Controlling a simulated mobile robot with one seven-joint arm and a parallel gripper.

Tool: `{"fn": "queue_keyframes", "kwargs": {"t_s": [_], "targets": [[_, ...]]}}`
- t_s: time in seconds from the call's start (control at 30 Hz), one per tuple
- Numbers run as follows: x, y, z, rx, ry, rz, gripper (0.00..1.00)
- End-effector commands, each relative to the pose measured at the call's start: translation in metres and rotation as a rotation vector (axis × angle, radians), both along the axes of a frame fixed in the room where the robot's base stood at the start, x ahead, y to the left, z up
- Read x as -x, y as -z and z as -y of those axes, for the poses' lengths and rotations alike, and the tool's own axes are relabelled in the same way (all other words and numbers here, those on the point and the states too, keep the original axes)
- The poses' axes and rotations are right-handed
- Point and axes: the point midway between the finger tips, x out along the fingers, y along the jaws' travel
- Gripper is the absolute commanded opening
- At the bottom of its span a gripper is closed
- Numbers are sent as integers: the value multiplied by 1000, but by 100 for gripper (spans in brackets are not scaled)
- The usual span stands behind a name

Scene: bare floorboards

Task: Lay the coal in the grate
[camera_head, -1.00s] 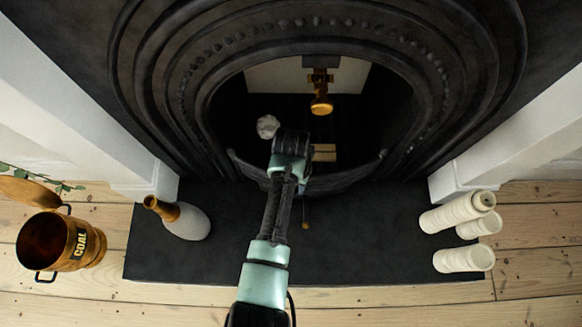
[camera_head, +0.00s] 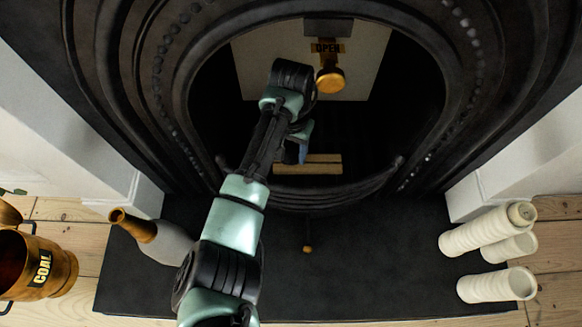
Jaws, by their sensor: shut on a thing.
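The grate sits in the black fireplace opening, with a curved front bar (camera_head: 330,203). Its inside is very dark. My gripper (camera_head: 297,153) is in the opening, above the pale wooden sticks (camera_head: 318,165), largely covered by my own wrist. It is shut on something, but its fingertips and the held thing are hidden. I make out no coal in the grate. The copper scuttle (camera_head: 62,277) marked COAL stands at the far left, cut by the picture's edge, its dark inside partly in view.
A brass damper knob (camera_head: 331,79) hangs at the back near an OPEN label (camera_head: 327,47). A grey-and-copper bottle-shaped thing (camera_head: 165,242) lies on the left of the dark hearth (camera_head: 370,260). Cream rolls (camera_head: 498,285) lie at the right. The hearth's middle right is clear.

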Motion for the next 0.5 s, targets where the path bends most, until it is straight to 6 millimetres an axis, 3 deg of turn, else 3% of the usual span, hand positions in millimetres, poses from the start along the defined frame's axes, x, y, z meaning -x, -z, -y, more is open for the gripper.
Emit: {"fn": "queue_keyframes", "kwargs": {"t_s": [0.5], "targets": [[-46, 5, 0, -2, 0, 4, 0]]}}
